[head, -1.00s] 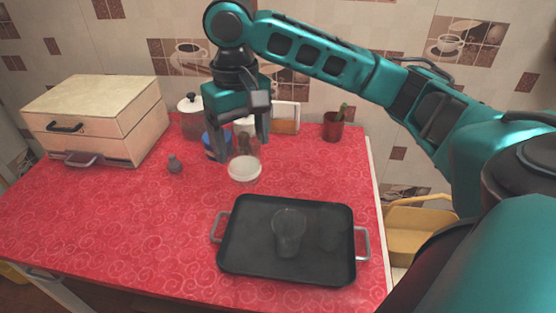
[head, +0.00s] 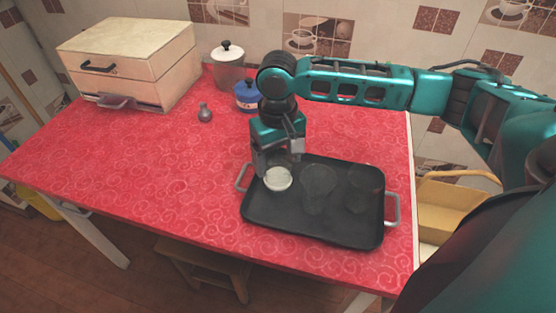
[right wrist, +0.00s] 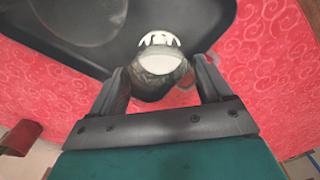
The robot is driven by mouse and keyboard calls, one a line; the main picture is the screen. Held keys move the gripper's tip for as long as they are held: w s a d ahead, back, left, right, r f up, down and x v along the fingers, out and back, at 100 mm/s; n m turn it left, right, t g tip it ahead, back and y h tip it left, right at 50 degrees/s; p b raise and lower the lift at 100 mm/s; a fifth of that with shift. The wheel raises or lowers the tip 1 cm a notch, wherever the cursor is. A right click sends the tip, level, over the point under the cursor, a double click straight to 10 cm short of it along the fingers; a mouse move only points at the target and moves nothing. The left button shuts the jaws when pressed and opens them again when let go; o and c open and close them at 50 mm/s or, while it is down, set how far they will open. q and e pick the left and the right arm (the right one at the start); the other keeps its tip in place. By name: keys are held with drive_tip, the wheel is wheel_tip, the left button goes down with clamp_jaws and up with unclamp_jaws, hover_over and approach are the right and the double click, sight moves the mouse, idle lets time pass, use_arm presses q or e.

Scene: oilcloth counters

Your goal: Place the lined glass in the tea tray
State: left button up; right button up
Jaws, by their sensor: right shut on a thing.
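My right gripper (head: 278,163) points down over the back left part of the black tea tray (head: 300,225). It is shut on the lined glass (head: 278,179), whose pale white round part shows below the fingers. In the right wrist view, the lined glass (right wrist: 160,64) sits between the two fingers, with a pale disc and white marks. The dark tray (right wrist: 85,50) shows behind it. I cannot tell whether the glass touches the tray floor. My left gripper is not in view.
Two clear glasses (head: 318,188) (head: 362,188) stand on the tray, right of the held glass. A small grey vase (head: 204,113), a blue jar (head: 247,98), a lidded pot (head: 228,70) and a cream drawer box (head: 130,50) stand farther back. The red counter's left front is clear.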

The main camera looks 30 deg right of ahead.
drive_tip(key=shift+f, duration=0.2)
drive_tip(key=shift+f, duration=0.1)
drive_tip(key=o, duration=1.5)
wheel_tip(320, 180, up, 12)
drive_tip(key=p, duration=0.2)
drive_tip(key=shift+p, duration=0.35)
